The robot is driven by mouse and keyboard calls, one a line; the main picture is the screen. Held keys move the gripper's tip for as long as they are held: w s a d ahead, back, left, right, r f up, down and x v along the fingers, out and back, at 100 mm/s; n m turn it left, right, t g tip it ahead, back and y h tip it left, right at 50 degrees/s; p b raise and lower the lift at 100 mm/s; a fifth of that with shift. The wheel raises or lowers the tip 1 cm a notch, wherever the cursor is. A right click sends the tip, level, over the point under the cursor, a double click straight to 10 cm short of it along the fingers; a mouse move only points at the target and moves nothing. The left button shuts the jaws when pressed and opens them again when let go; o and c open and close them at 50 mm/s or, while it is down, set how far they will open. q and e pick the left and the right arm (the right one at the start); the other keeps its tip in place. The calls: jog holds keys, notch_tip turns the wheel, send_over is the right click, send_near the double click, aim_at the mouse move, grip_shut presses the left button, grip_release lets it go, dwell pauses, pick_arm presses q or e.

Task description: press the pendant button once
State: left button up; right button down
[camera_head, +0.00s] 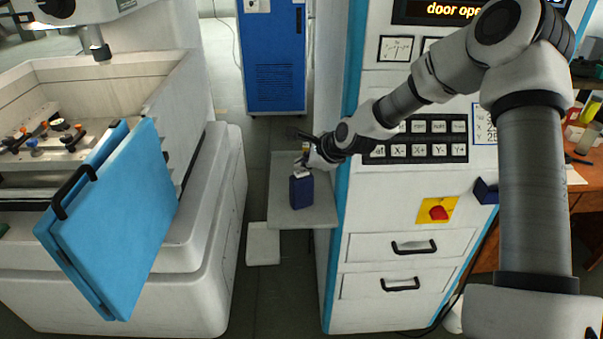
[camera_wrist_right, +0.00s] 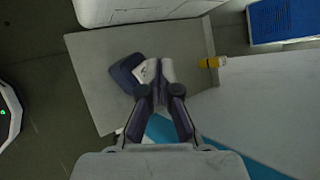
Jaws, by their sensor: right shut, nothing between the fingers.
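A dark blue upright block (camera_head: 301,191), possibly the pendant, stands on a small grey shelf (camera_head: 283,212) beside the control cabinet. In the right wrist view the dark blue block (camera_wrist_right: 124,76) shows partly behind the fingers, with a white patch beside them; I cannot make out a button. My right gripper (camera_head: 304,164) is shut and empty, just above the block's top in the head view. Its fingertips (camera_wrist_right: 160,68) overlap the block's edge in the wrist view; whether they touch it I cannot tell. My left gripper is not in view.
The control cabinet (camera_head: 401,300) has a keypad (camera_head: 415,139) and a red button on a yellow plate (camera_head: 438,210). A yellow item (camera_wrist_right: 211,62) sits at the shelf's edge. The machine's blue door (camera_head: 130,215) hangs open on the left. A blue cabinet (camera_head: 273,55) stands behind.

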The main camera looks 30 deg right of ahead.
aim_at(303, 173)
jog(key=shift+f+b, duration=0.4)
jog(key=shift+b, duration=0.15)
dwell(0.4)
dwell(0.4)
jog(key=shift+r+p, duration=0.6)
jog(key=shift+r, duration=0.25)
notch_tip(303, 173, up, 5)
jog(key=p, duration=0.4)
jog(key=shift+r, duration=0.1)
